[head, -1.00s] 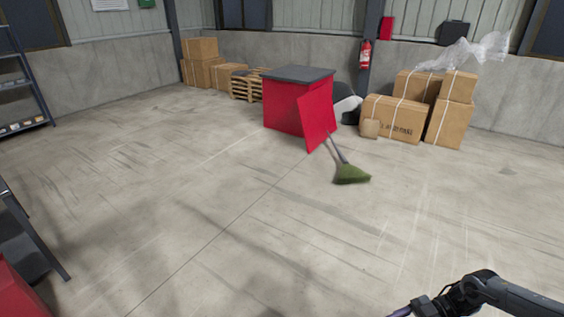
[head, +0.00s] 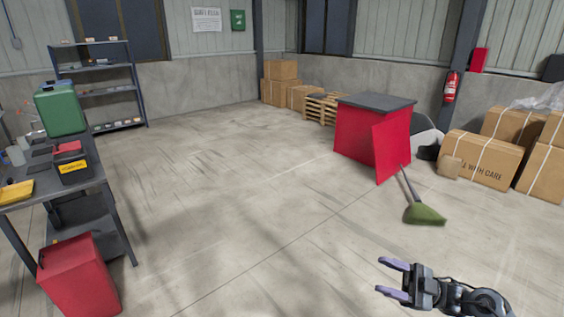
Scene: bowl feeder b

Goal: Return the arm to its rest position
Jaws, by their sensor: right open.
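My right gripper (head: 389,279) shows at the lower right of the head view, with its arm reaching in from the bottom right corner. Its two purple fingers are apart and point left. Nothing is between them, and it hangs over bare floor. My left gripper is out of view.
A workbench (head: 103,184) with a green container (head: 61,109) and a black bin (head: 72,167) stands at left, beside a red box (head: 78,280). A red cabinet (head: 355,134), a broom (head: 424,214) and cartons (head: 481,160) stand farther back. The middle floor is clear.

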